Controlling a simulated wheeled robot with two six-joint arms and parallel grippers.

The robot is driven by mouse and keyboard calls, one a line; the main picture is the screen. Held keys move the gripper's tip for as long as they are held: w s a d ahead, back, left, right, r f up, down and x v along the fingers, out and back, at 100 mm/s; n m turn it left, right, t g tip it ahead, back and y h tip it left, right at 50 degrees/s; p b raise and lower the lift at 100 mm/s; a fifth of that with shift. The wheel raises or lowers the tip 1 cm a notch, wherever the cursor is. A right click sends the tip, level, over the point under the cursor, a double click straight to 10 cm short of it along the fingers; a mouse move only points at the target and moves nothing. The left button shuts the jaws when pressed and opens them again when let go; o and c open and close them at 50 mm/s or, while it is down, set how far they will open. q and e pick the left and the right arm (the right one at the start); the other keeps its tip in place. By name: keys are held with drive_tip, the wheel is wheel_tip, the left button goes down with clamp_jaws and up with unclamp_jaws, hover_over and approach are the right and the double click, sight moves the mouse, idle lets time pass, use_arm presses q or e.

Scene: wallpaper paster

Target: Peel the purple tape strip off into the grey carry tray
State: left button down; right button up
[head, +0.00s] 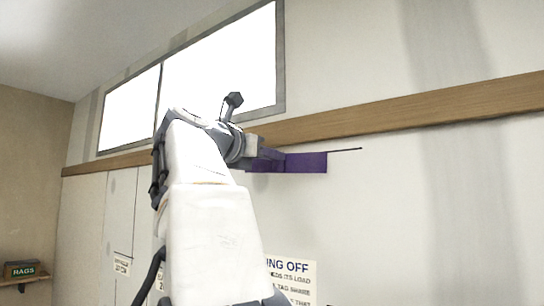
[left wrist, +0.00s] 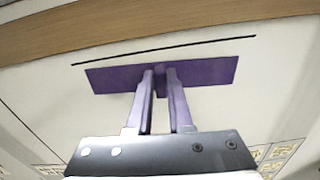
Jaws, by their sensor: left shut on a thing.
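The purple tape strip (head: 308,163) lies flat along the pale wall, below the wooden rail; in the left wrist view it spans the upper middle (left wrist: 208,72). My left gripper (head: 276,159) reaches up to the strip and hides part of it in the head view. In the left wrist view my left gripper (left wrist: 160,72) is shut on a small purple tab that stands out from the strip's middle. The strip looks straight, with both ends against the wall. My right gripper and the grey carry tray are in neither view.
A thin black line (head: 345,150) runs on the wall just above the strip. A wooden rail (head: 420,107) crosses the wall higher up, under bright windows (head: 220,65). A printed sign (head: 290,275) is below. A rags box (head: 21,269) sits on a shelf far left.

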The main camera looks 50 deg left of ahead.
use_arm(q)
drive_tip(key=v, duration=0.6)
drive_tip(key=shift+s, duration=0.35)
drive_tip(key=shift+d, duration=0.1)
